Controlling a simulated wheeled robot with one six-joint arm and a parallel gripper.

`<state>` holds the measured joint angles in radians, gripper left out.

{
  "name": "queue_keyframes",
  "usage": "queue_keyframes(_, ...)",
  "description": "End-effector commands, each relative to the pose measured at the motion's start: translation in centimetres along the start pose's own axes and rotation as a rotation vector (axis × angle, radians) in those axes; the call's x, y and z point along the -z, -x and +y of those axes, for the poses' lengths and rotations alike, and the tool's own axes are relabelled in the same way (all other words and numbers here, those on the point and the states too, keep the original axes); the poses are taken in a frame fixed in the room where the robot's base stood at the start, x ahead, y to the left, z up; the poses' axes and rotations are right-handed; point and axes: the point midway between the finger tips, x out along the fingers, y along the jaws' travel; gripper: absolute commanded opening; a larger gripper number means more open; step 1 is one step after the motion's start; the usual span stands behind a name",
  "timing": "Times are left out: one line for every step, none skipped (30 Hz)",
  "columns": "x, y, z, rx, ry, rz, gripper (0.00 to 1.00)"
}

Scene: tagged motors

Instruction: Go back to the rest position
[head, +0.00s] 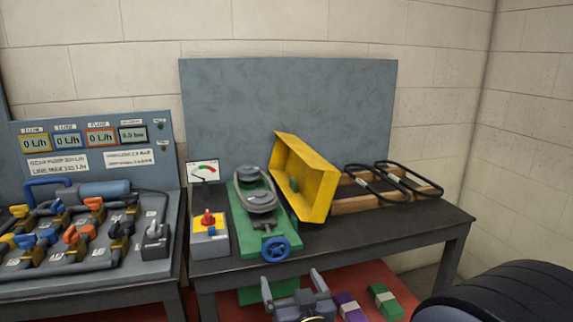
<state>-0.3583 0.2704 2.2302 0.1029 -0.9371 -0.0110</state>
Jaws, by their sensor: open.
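My gripper (291,285) is at the bottom centre of the head view. Its two fingers stand apart with nothing between them. It is in front of the dark table (350,236), below the blue handwheel in the picture, and looks clear of it. A green machine with grey pulleys and a belt (260,200) stands on the table, with the blue handwheel (276,248) at its front. A yellow guard (318,185) stands tilted open at the machine's right. No rest position is marked in view.
A control box (209,236) with a red knob and a gauge (204,171) are left of the machine. Black belts (390,182) lie on a wooden frame at right. Purple (349,307) and green (385,301) blocks lie low on red. A valve panel (85,225) is at left.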

Motion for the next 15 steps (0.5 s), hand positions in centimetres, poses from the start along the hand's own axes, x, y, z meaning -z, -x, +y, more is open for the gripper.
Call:
queue_keyframes(0.0,0.3,0.0,0.0,0.035,0.003,0.91)
queue_keyframes(0.0,0.5,0.0,-0.001,0.057,0.003,0.91)
queue_keyframes(0.1,0.8,0.0,-0.001,0.087,0.005,0.91)
queue_keyframes(0.1,1.0,0.0,-0.002,0.11,0.004,0.91)
queue_keyframes(0.1,1.2,0.0,-0.002,0.133,0.004,0.91)
queue_keyframes(0.2,1.4,0.0,-0.002,0.163,0.005,0.91)
queue_keyframes(0.2,1.6,0.0,-0.002,0.186,0.005,0.91)
queue_keyframes(0.3,1.8,-0.1,-0.002,0.208,0.006,0.91)
queue_keyframes(0.3,2.0,-0.1,-0.003,0.238,0.007,0.91)
queue_keyframes(0.3,2.2,-0.1,-0.003,0.259,0.006,0.91)
queue_keyframes(0.3,2.4,-0.1,-0.003,0.282,0.006,0.91)
queue_keyframes(0.4,2.7,-0.1,-0.004,0.311,0.007,0.91)
queue_keyframes(0.4,2.9,-0.1,-0.004,0.334,0.007,0.91)
queue_keyframes(0.4,3.1,-0.1,-0.004,0.356,0.007,0.91)
queue_keyframes(0.4,3.4,-0.1,-0.004,0.386,0.008,0.91)
